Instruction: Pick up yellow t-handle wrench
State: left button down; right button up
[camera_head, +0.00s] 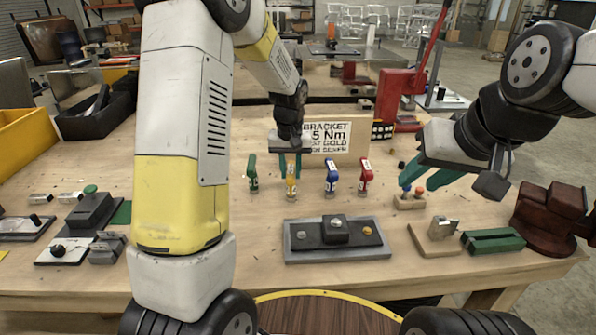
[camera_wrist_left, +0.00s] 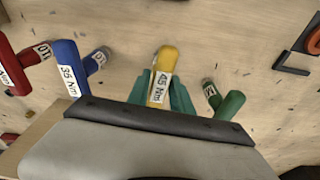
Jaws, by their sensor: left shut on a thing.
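The yellow t-handle wrench (camera_head: 291,182) stands upright on the wooden table in the head view, between the green and blue wrenches. Its yellow handle with a "45 Nm" label (camera_wrist_left: 161,73) shows in the left wrist view. My left gripper (camera_head: 290,172) comes down from above, its green fingers shut on the handle from both sides. The fingers also show in the left wrist view (camera_wrist_left: 162,93). I cannot tell whether the wrench's foot is clear of the table. My right gripper (camera_head: 425,180) hangs over the right of the table, its green fingers apart with nothing visible between them.
A green wrench (camera_head: 253,172) stands close on the left, a blue wrench (camera_head: 331,176) and a red wrench (camera_head: 365,174) on the right. A bracket sign (camera_head: 345,141) stands behind. A grey fixture plate (camera_head: 300,254) lies in front. A red press (camera_head: 397,92) stands at the back right.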

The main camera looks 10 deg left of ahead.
pick_arm(q)
jog(key=shift+r, duration=0.15)
notch_tip(320, 180, up, 10)
jog(key=shift+f, duration=0.1)
dwell(0.4)
dwell(0.3)
